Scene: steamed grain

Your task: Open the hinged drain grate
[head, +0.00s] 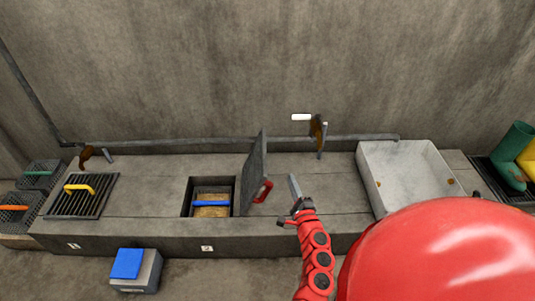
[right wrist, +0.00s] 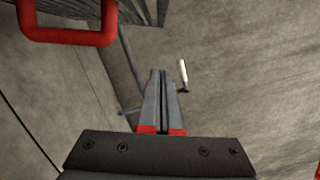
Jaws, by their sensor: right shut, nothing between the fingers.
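The hinged drain grate (head: 254,165) stands raised, near upright, at the right edge of a square opening (head: 186,199) in the concrete ledge. Its red handle (head: 263,191) faces right, towards my right gripper (head: 293,183). In the right wrist view the red handle (right wrist: 68,36) is at upper left, with part of the dark grate (right wrist: 140,10) beside it. My right gripper (right wrist: 160,102) is shut and empty, apart from the handle. A box with a blue handle (head: 211,204) sits inside the opening. My left gripper is not in view.
A second grate with a yellow handle (head: 80,188) lies flat at left. A pale basin (head: 408,172) stands at right. A brown bracket (head: 317,130) and a pipe (head: 230,140) are at the wall. A blue-topped box (head: 129,264) is on the floor.

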